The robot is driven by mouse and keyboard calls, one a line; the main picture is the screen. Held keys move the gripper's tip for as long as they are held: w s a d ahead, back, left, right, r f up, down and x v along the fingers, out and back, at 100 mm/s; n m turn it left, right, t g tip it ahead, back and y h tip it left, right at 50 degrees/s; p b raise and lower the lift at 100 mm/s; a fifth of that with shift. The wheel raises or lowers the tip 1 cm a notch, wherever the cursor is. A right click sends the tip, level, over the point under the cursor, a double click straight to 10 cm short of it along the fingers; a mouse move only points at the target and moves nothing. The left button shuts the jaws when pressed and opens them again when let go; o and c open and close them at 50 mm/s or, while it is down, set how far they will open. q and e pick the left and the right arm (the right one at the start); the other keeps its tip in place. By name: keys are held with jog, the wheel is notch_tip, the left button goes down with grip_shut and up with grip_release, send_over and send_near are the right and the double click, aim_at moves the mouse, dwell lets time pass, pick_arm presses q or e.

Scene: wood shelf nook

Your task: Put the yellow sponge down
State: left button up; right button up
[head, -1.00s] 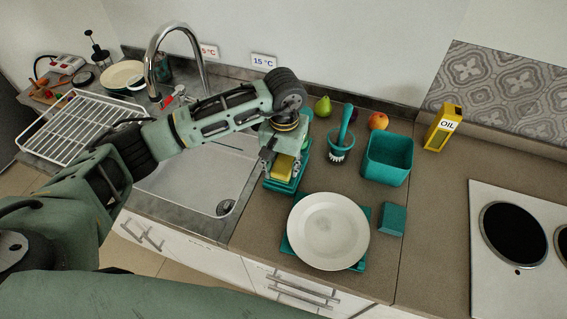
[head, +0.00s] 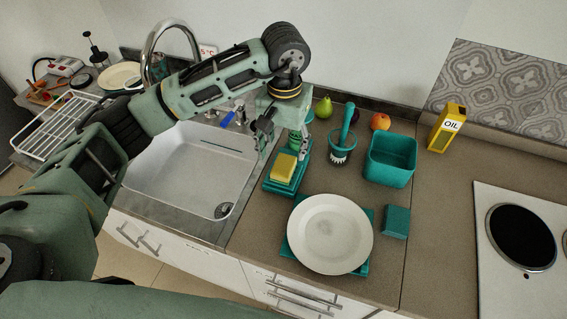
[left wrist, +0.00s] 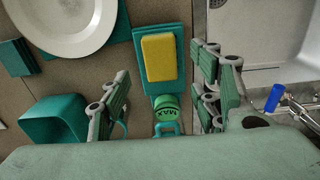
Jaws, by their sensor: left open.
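The yellow sponge (head: 283,167) lies flat on a teal tray (head: 272,187) on the counter, between the sink and the white plate. In the left wrist view the sponge (left wrist: 159,57) rests on the same tray (left wrist: 148,87), free of any finger. My left gripper (head: 282,137) is above and behind the sponge, apart from it. In the left wrist view its fingers (left wrist: 160,100) are spread wide, with nothing between them touching. My right gripper is not in view.
A white plate (head: 330,233) sits on a teal mat in front. A teal bin (head: 390,159), a teal block (head: 396,221), a cup with a brush (head: 342,155) and an oil box (head: 447,128) stand to the right. The sink (head: 185,170) is left.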

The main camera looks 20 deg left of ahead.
aim_at(284, 165)
pick_arm(q)
jog(key=shift+r+b, duration=0.55)
jog(key=shift+r, duration=1.75)
